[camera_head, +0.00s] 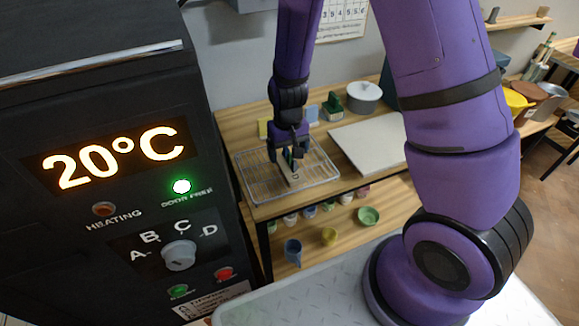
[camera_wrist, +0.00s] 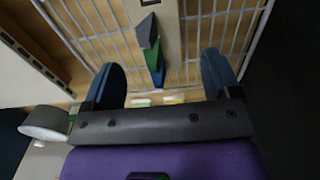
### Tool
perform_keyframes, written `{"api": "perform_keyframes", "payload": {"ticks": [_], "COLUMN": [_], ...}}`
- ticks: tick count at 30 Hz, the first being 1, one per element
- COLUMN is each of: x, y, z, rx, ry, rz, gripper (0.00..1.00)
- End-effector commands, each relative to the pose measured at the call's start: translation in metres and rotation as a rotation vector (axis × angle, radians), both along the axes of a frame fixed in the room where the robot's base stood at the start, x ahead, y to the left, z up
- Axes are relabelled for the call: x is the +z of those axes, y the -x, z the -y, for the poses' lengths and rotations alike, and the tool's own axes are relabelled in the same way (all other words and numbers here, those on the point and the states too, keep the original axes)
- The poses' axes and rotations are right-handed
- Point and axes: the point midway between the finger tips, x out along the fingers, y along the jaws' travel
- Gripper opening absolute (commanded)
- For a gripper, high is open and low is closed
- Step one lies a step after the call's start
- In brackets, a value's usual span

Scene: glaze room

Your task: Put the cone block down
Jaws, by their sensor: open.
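The cone block (camera_wrist: 171,28) is a pale beige block with a few small cones standing along it, grey, green and blue. It lies on the wire rack (camera_head: 252,190) on the wooden table, where the block (camera_head: 289,181) also shows in the head view. My gripper (camera_wrist: 162,68) is open, with its two dark fingers apart on either side of the block's near end and clear space between each finger and the block. In the head view my gripper (camera_head: 287,153) points down over the rack and hides part of the block.
A black kiln (camera_head: 60,215) with a 20°C display and lit green light stands at the left. Right of the rack lies a pale board (camera_head: 372,142); a lidded pot (camera_head: 363,97) and green object (camera_head: 332,107) stand behind. Cups and bowls sit on the lower shelf.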

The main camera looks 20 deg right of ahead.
Motion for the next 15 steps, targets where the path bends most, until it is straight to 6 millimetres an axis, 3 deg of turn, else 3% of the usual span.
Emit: {"api": "perform_keyframes", "payload": {"ticks": [9,15], "x": [-0.038,-0.049], "y": [0.000,0.000], "z": [0.000,0.000], "rx": [-0.001,-0.001], "ry": [0.001,0.000], "rz": [-0.004,-0.002], "gripper": [0.83,0.83]}}
